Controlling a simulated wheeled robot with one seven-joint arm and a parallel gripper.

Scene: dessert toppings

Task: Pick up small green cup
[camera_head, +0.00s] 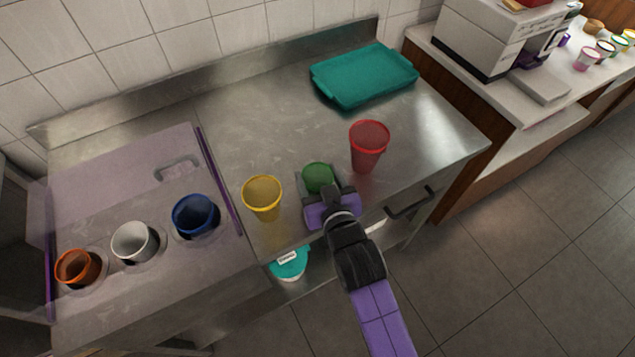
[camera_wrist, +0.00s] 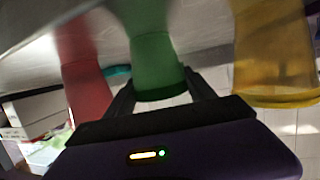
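The small green cup (camera_head: 317,177) stands on the steel counter (camera_head: 285,110), between a yellow cup (camera_head: 263,199) and a red cup (camera_head: 368,146). My gripper (camera_head: 322,192) is at the cup's near side and hides its lower part in the head view. In the wrist view the green cup (camera_wrist: 156,60) is between my two spread fingers (camera_wrist: 160,80), one on each side. Whether the fingers press on it cannot be told. The red cup (camera_wrist: 82,70) and yellow cup (camera_wrist: 272,50) flank it in the wrist view.
Orange (camera_head: 78,267), white (camera_head: 134,242) and blue (camera_head: 195,215) cups sit in a holder at the left. A teal tray (camera_head: 364,75) lies at the back right. A machine (camera_head: 480,40) stands on a side counter. The counter behind the green cup is clear.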

